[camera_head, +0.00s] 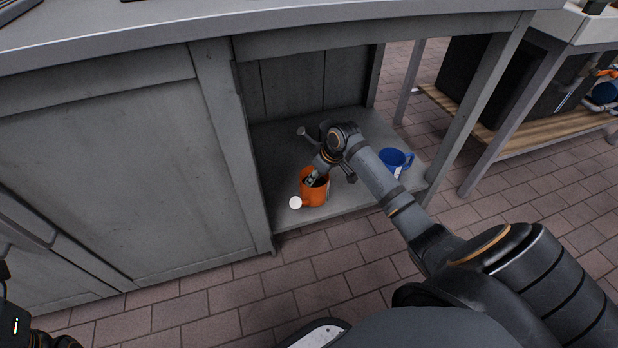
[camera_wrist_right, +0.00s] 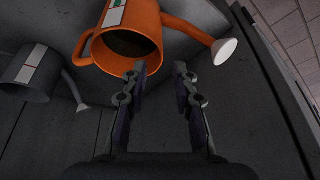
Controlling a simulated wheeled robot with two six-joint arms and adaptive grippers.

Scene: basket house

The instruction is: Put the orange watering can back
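The orange watering can (camera_head: 317,195) stands on the lower shelf of the grey workbench, near its front edge. Its spout with a white head points to the left front. My right gripper (camera_head: 318,174) reaches down to the can's open top. In the right wrist view, the orange can (camera_wrist_right: 143,25) lies just ahead of my right gripper (camera_wrist_right: 160,68). Its two fingers are apart with nothing visibly between them. The left fingertip overlaps the can's rim in the picture; I cannot tell whether it touches. Of my left arm only a dark part shows at the lower left.
A blue watering can (camera_head: 394,160) stands to the right on the shelf (camera_head: 265,165). A grey can (camera_wrist_right: 32,75) is behind, partly hidden by my arm in the head view. A cabinet panel (camera_head: 120,170) bounds the left, a table leg (camera_head: 480,100) the right.

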